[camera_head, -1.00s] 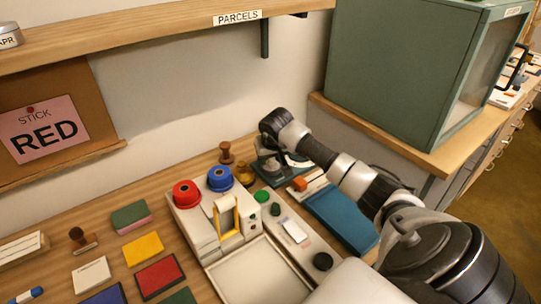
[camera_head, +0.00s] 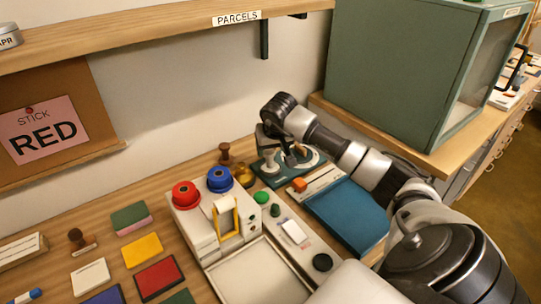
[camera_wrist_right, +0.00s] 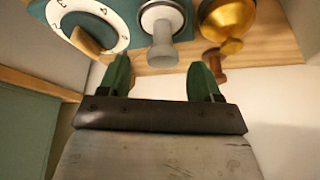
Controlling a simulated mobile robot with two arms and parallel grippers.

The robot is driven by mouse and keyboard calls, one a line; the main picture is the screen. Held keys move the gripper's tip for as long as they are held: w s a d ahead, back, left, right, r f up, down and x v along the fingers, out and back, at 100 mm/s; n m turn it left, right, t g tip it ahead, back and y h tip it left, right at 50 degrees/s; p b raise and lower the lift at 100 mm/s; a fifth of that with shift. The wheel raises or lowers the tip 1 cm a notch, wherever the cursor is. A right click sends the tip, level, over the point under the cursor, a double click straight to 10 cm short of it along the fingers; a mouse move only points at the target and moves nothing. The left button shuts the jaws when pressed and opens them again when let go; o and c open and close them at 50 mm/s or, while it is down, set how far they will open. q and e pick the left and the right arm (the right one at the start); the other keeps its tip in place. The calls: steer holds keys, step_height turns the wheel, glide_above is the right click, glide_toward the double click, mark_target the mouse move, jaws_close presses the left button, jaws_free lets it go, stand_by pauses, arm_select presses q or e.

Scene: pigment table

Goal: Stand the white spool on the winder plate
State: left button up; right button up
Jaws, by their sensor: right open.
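My right gripper (camera_wrist_right: 160,66) is open, its two green fingers apart with nothing between the tips. It comes down from above at the back of the table, as the head view shows. Just beyond the fingertips in the wrist view, the pale grey-white spool (camera_wrist_right: 164,38) appears upright on the round, dark-rimmed winder plate (camera_wrist_right: 143,18), on a teal base (camera_head: 262,170). The spool lies in line with the gap between the fingers, apart from them. My left gripper is out of view.
A white numbered dial (camera_wrist_right: 112,38) is beside the plate. A brass pot (camera_wrist_right: 230,22) and a wooden stamp (camera_head: 225,153) are close on the other side. A blue pad (camera_head: 348,215), a cream device (camera_head: 205,243) and a green cabinet (camera_head: 395,75) are nearby.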

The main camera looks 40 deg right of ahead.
steer(key=v, duration=0.6)
steer(key=shift+s+a+r, duration=0.1)
steer(key=shift+a, duration=0.05)
